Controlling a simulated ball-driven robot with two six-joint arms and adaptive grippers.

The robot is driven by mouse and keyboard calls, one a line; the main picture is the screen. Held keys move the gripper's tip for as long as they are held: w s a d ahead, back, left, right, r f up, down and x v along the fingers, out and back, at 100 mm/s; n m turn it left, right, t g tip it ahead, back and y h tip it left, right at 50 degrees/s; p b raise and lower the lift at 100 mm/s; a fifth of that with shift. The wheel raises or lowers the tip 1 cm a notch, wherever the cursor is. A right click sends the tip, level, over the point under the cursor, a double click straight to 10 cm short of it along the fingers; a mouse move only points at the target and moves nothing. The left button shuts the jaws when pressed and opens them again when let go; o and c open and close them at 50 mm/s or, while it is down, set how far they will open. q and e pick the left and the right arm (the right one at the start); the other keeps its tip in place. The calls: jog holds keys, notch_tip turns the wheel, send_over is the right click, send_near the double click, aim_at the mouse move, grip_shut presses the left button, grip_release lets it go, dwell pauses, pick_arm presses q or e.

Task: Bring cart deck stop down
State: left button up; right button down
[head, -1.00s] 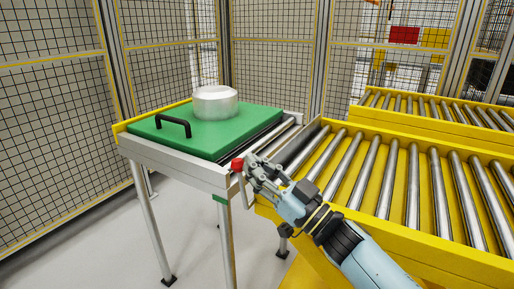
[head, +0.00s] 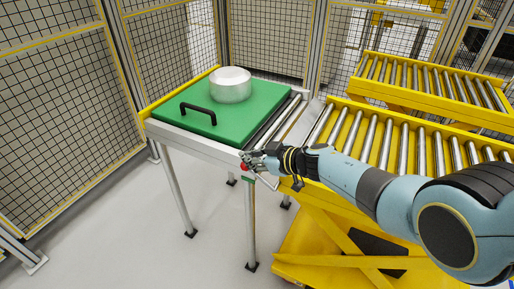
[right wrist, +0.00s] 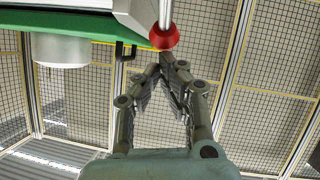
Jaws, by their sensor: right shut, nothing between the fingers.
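The deck stop has a red knob (head: 243,167) at the near right corner of the cart (head: 200,146). In the right wrist view the red knob (right wrist: 164,37) sits on a thin silver rod. My right gripper (head: 248,160) is shut and empty, its fingertips close over the knob in the head view and partly covering it. In the right wrist view the shut fingertips (right wrist: 168,58) are right by the knob; I cannot tell whether they touch. The cart's green deck (head: 250,104) carries a pale cylindrical housing (head: 231,86). My left gripper is not in view.
A black handle (head: 198,112) stands on the green deck. A yellow roller conveyor (head: 350,130) stands right of the cart, with a narrow gap between, and another roller table (head: 430,80) lies behind. Mesh fencing (head: 60,120) encloses the area. Floor left of the cart is clear.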

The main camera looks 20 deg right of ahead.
aim_at(242, 163)
jog(key=shift+w+a+f+b, duration=0.3)
jog(key=shift+a+f+b, duration=0.05)
jog(key=shift+f, duration=0.15)
jog(key=shift+w+a+f+b, duration=0.3)
jog(key=shift+f+b, duration=0.05)
jog(key=shift+f, duration=0.15)
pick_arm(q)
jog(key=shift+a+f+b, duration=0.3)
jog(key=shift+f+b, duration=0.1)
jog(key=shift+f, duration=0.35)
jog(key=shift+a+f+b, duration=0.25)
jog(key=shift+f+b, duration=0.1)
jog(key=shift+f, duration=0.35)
pick_arm(e)
jog(key=shift+w+a+f, duration=0.35)
jog(key=shift+f, duration=0.25)
